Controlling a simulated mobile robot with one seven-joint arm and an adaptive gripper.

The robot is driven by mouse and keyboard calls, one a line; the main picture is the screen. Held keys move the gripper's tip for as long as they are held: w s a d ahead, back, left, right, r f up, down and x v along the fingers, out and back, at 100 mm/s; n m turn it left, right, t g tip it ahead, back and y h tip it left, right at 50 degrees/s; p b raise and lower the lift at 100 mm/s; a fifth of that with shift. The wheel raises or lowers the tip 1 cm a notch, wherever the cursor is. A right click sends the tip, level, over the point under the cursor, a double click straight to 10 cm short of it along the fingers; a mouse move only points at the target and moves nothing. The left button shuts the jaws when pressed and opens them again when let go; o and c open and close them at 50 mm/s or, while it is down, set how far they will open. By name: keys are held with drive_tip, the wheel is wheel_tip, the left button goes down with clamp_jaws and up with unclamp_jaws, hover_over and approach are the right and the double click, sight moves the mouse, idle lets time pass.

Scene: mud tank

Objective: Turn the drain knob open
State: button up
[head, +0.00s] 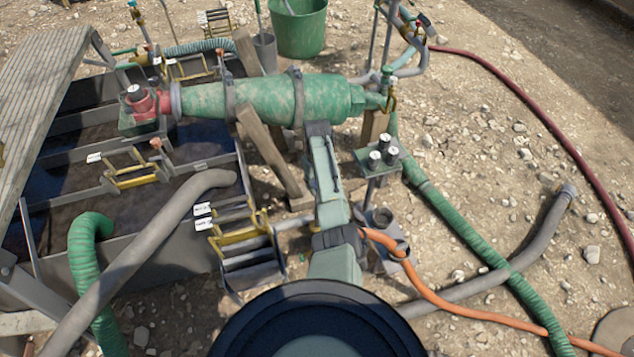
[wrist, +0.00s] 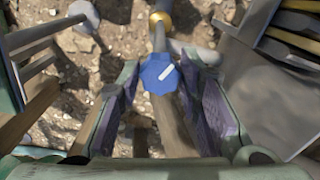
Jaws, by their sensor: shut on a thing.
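The drain knob (wrist: 155,84) is blue and many-sided, with a white line on its face slanting up to the right. It sits at the end of a grey pipe with a brass-coloured ring (wrist: 160,19). My gripper (wrist: 160,74) has its purple-padded fingers on either side of the knob in the wrist view, shut on it. The exact contact at the fingertips is hard to see. In the head view my arm reaches toward the green cylinder (head: 262,99), and the knob and fingers are hidden there.
An open tank (head: 120,255) with several compartments lies at the left. A stand with dark round-topped parts (head: 379,160) is right of my arm. An orange hose (head: 440,303) and a green hose (head: 450,215) cross the ground.

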drive_tip(key=n, duration=0.4)
drive_tip(key=shift+n, duration=0.4)
idle(0.4)
drive_tip(key=o, duration=1.1)
drive_tip(key=shift+o, duration=0.2)
wheel_tip(320, 180, up, 12)
